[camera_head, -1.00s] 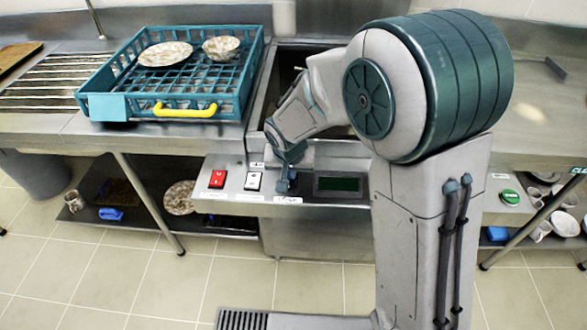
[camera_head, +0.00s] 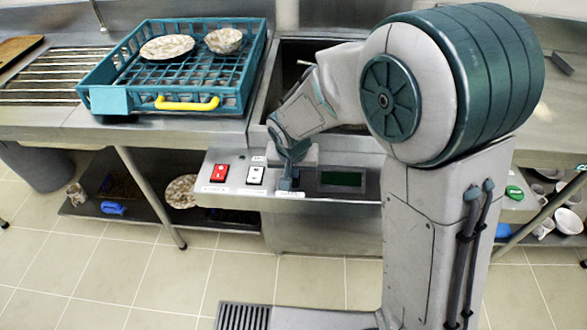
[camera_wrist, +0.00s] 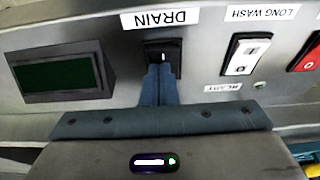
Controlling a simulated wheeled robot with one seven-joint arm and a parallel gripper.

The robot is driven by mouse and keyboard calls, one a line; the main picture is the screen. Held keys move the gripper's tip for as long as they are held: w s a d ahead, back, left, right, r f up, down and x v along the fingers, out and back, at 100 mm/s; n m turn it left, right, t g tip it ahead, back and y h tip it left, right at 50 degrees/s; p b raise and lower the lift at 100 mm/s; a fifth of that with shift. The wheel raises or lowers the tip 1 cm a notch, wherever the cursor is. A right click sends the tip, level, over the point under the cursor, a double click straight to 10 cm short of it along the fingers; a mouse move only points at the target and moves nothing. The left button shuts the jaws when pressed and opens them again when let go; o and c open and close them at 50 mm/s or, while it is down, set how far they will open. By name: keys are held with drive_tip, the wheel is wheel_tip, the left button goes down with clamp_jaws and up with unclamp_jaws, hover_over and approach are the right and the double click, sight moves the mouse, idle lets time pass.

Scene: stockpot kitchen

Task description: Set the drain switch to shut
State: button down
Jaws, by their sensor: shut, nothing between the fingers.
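The drain switch (camera_wrist: 163,55) is a black rocker under the DRAIN label (camera_wrist: 160,19) in the wrist view, where the panel appears upside down. My gripper (camera_wrist: 160,72) is shut and empty, its fingertips at the switch and covering part of it. I cannot tell whether they touch or press it, nor which way the rocker is set. In the head view my gripper (camera_head: 287,180) points down at the front panel (camera_head: 222,172), and the switch is hidden behind the fingers.
A white long-wash switch (camera_head: 255,175) and a red switch (camera_head: 219,173) sit left of the gripper; a dark display (camera_head: 341,179) is to its right. A green button (camera_head: 514,193) is farther right. A teal rack (camera_head: 240,100) with dishes stands on the counter above.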

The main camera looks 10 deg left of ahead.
drive_tip(key=shift+r+p, duration=0.3)
drive_tip(key=shift+r, duration=0.15)
drive_tip(key=w+p+v, duration=0.2)
drive_tip(key=v, duration=1)
drive_tip(key=shift+w+r, duration=0.2)
drive_tip(key=shift+r, duration=0.55)
drive_tip(key=shift+a, duration=0.1)
drive_tip(key=s+d+r+p, duration=0.1)
drive_tip(key=s+d+r, duration=0.1)
drive_tip(key=s+d, duration=0.6)
drive_tip(key=s+d+r+p, duration=0.2)
drive_tip(key=s+d, duration=0.6)
drive_tip(key=d, duration=0.4)
drive_tip(key=shift+d+m+g, duration=0.3)
drive_tip(key=shift+d, duration=0.05)
